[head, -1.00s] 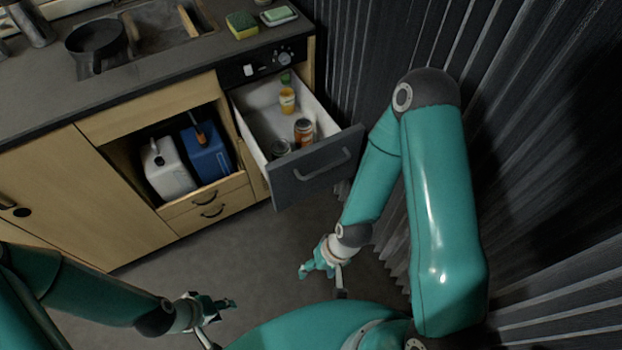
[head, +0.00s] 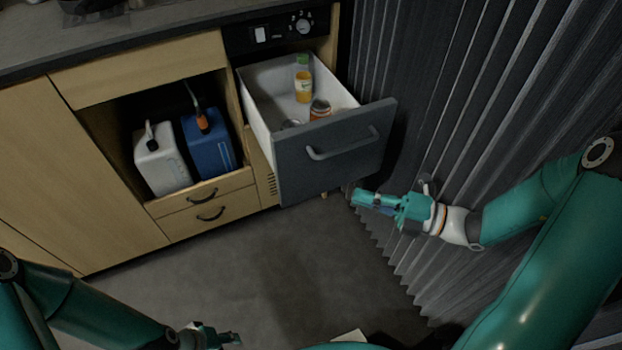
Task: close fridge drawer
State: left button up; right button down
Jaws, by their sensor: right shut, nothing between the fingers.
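The fridge drawer (head: 330,165) is pulled out from under the counter, with a dark grey front and a bar handle (head: 343,144). Its white inside holds a yellow bottle with a green cap (head: 303,82), an orange-brown jar (head: 319,109) and another item mostly hidden behind the front. My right gripper (head: 358,198) is shut and empty, just below and right of the drawer front, pointing left. Whether it touches the front I cannot tell. My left gripper (head: 232,339) is low at the bottom edge, partly cut off, away from the drawer; its fingers are too unclear to read.
A white canister (head: 160,160) and a blue canister (head: 208,145) stand in the open cabinet left of the drawer. Two small wooden drawers (head: 205,205) below them are shut. A dark pleated curtain (head: 440,110) runs close along the right.

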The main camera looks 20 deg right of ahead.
aim_at(295, 167)
jog(key=x, duration=0.4)
jog(key=b+x, duration=0.1)
jog(key=x, duration=0.3)
jog(key=w+d+b+x, duration=0.1)
jog(key=x, duration=0.2)
jog(key=shift+w+a, duration=0.25)
jog(key=shift+w, duration=0.15)
jog(key=shift+w+b, duration=0.35)
jog(key=shift+w, duration=0.3)
